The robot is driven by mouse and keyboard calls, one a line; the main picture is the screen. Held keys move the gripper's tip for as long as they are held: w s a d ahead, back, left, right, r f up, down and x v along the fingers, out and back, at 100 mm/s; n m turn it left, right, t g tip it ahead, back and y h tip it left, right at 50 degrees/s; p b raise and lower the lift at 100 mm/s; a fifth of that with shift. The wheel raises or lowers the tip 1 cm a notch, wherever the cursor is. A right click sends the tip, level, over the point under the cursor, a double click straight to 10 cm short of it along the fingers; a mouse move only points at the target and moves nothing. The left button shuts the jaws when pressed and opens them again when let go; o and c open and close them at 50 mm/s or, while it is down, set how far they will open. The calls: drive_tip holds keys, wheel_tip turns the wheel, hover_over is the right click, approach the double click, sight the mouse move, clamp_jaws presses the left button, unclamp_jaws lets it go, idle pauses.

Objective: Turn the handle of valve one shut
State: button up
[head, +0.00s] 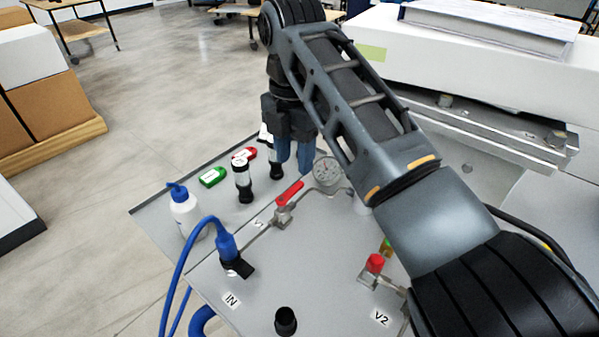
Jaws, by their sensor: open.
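Valve one has a red lever handle (289,193) on a metal valve body (282,216), set in a thin pipe on the grey panel (215,268). The handle points up and right, roughly in line with the pipe. A partly legible label (258,222) lies beside it. My gripper (295,158) points down behind the handle, with its blue fingers apart. It is open, and I see nothing between the fingers. It appears clear of the handle; its height over the panel is hard to tell.
A round gauge (327,170) is just right of the handle. Black-and-white cylinders (243,182), green (212,177) and red tags, and a bottle (184,212) stand to the left. A blue hose plug (227,246) and valve V2's red knob (375,263) are nearer.

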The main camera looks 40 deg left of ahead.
sight(295, 188)
wheel_tip(295, 188, down, 6)
idle(0.4)
clamp_jaws()
idle(0.3)
